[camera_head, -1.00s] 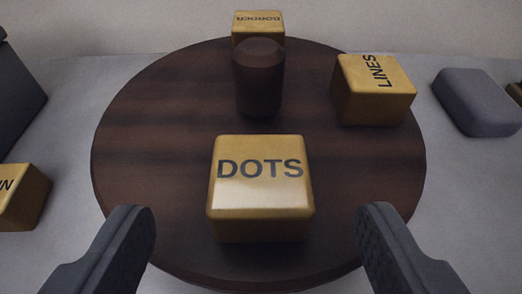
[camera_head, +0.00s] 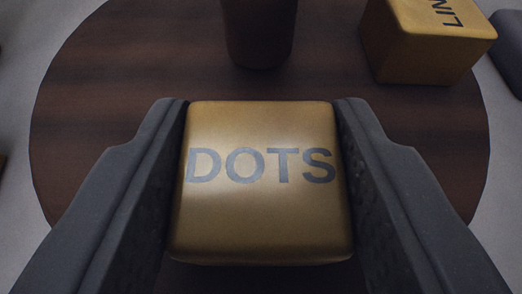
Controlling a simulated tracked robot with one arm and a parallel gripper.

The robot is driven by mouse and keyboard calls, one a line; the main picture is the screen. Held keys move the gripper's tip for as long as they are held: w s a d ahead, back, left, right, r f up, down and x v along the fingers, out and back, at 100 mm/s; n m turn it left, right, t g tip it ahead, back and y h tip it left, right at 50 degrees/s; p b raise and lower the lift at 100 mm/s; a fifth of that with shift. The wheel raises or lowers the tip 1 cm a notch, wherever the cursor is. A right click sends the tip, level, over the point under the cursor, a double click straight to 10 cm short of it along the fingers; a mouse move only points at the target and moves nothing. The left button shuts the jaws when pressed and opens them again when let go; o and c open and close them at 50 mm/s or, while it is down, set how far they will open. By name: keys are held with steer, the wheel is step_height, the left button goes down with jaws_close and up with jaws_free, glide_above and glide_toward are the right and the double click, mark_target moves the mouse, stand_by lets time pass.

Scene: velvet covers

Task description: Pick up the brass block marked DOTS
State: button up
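The brass block marked DOTS (camera_head: 262,215) is in the middle of the camera view, its dark lettering facing up and reading upright. My gripper (camera_head: 262,112) has one dark finger against the left side of the block and one against the right side. It is shut on the block, with no clear gap at either side. The block is over the near part of the round dark wooden table (camera_head: 100,110). Its underside is hidden, so I cannot tell whether it still touches the tabletop.
A dark brown cup-like vessel (camera_head: 259,35) stands behind the block. A brass block marked with letters starting LIN (camera_head: 420,50) is at the back right, clear of my right finger. A grey object (camera_head: 509,40) shows at the right edge. The tabletop at the left is bare.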

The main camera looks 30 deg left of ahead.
mark_target(262, 174)
jaws_close()
steer(key=shift+r, duration=0.1)
step_height(262, 174, up, 4)
steer(key=shift+f+p, duration=0.25)
steer(key=shift+p, duration=0.45)
steer(key=s+d+p, duration=0.1)
steer(key=s+d, duration=0.1)
steer(key=s, duration=0.5)
steer(key=s+d+r+p, duration=0.1)
steer(key=s+d, duration=0.2)
steer(key=s, duration=0.5)
steer(key=shift+d+r, duration=0.15)
steer(key=shift+r, duration=0.1)
